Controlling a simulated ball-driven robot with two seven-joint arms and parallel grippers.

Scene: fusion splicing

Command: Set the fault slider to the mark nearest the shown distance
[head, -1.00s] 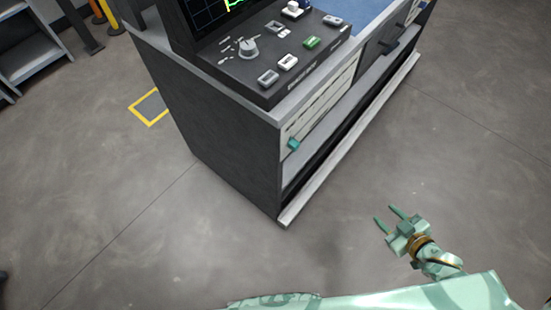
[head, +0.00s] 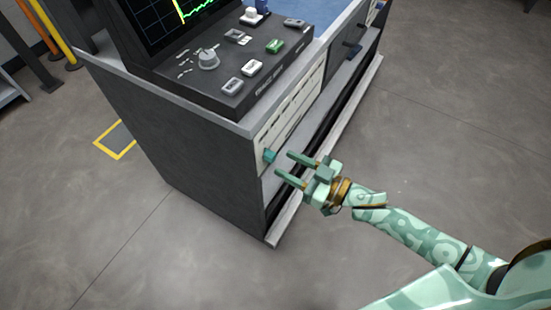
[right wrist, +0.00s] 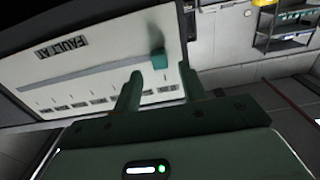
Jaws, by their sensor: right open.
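The teal fault slider knob (head: 269,156) is at the near-left end of the white scale panel (head: 292,117) on the bench front. In the right wrist view the knob (right wrist: 159,59) sits at one end of the grey track, near the fingertips, on a panel (right wrist: 90,75) lettered "FAULT A…" with several marks. My right gripper (head: 283,163) is open, its two fingers pointing at the knob, apart from it. The fingers (right wrist: 162,80) also show in the wrist view with nothing between them. The screen (head: 165,18) shows a green trace and a yellow vertical line; no distance is readable. My left gripper is out of view.
The console (head: 215,75) on the bench top carries a grey dial (head: 208,59) and several buttons, one green (head: 275,46). A pale ledge (head: 325,148) runs along the bench below the panel. The floor right of the bench is clear.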

